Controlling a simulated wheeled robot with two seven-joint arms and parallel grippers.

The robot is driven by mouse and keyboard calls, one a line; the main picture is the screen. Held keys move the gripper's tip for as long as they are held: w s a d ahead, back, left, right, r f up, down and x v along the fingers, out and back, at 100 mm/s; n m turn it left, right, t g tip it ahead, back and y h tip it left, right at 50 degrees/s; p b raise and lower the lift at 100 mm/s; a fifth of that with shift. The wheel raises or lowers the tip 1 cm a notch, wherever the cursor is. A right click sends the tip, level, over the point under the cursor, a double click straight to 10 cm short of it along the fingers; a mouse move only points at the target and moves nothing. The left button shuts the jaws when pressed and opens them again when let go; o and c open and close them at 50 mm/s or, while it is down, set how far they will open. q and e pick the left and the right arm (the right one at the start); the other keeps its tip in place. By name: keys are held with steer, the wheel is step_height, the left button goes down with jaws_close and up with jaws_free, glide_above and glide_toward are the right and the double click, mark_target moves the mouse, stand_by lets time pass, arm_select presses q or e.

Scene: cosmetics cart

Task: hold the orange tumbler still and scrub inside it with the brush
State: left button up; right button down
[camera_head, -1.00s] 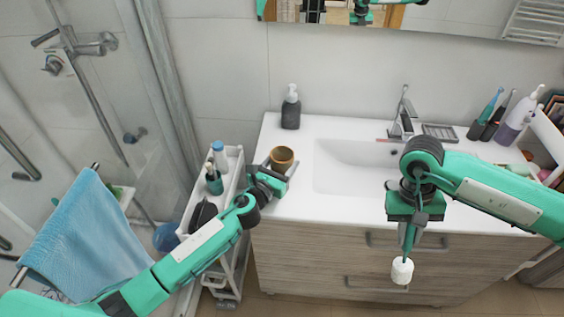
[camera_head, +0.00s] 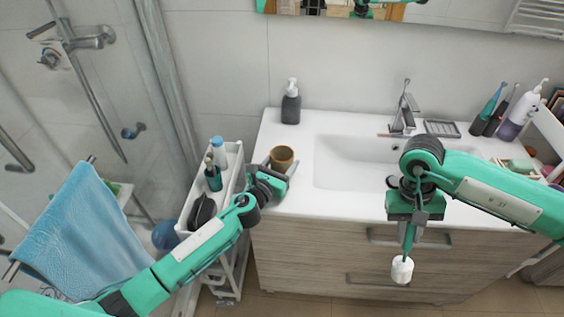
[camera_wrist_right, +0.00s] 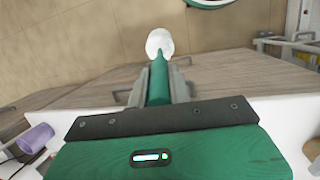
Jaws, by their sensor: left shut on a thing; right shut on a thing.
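The orange tumbler (camera_head: 282,156) stands upright on the left end of the white counter, its open mouth facing up. My left gripper (camera_head: 277,176) is shut on it from the front. The brush (camera_head: 402,269) has a white head and a green handle. My right gripper (camera_head: 409,228) is shut on the brush handle, with the head hanging down in front of the drawers, well right of and apart from the tumbler. In the right wrist view the brush's white head (camera_wrist_right: 159,42) sticks out beyond the fingers (camera_wrist_right: 158,88). The tumbler's inside is only partly seen.
A dark soap dispenser (camera_head: 291,103) stands behind the tumbler. The basin (camera_head: 345,165) and faucet (camera_head: 404,112) lie to its right. A white cart (camera_head: 236,178) with bottles stands left of the counter. Toiletries (camera_head: 518,112) fill the right end.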

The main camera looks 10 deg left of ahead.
arm_select(q)
steer(key=shift+f, duration=0.2)
arm_select(e)
steer(key=shift+f, duration=0.15)
arm_select(q)
steer(key=o, duration=1)
steer(key=shift+o, duration=0.2)
steer(key=c, duration=1)
steer(key=shift+c, duration=0.2)
